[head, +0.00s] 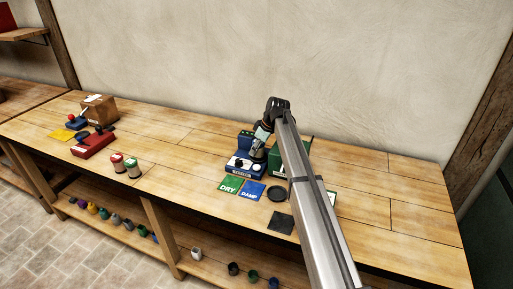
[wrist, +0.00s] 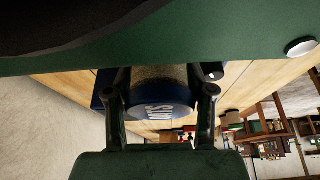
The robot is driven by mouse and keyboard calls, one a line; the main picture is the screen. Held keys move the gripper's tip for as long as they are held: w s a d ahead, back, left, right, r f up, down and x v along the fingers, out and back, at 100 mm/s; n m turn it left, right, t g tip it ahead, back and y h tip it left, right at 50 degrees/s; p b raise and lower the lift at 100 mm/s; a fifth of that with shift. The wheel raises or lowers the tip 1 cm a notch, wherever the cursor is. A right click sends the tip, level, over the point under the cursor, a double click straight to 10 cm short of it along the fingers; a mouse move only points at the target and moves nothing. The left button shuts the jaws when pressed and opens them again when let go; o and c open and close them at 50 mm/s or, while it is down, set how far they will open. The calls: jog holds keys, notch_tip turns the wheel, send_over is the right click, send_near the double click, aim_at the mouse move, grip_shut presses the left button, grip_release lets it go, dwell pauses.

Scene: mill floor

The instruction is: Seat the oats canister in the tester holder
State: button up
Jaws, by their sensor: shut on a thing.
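The oats canister (wrist: 160,92), with a speckled body and a blue end with white lettering, is between the two fingers of my gripper (wrist: 162,90) in the wrist view. The fingers are shut on its sides. In the head view my gripper (head: 258,152) points down over the blue tester (head: 245,170), which has a dark knob and a white round part on its front. My arm and gripper hide much of the tester's holder. I cannot tell whether the canister touches the holder.
A green box (head: 285,163) stands right of the tester. Green DRY (head: 231,185) and blue DAMP (head: 251,192) cards, a dark disc (head: 277,194) and a dark mat (head: 280,222) lie in front. Red-topped (head: 117,163) and green-topped (head: 133,169) canisters stand left. The bench between is clear.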

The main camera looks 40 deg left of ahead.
jog(key=o, duration=1)
jog(key=shift+p+v, duration=1.8)
jog(key=shift+v, duration=3.7)
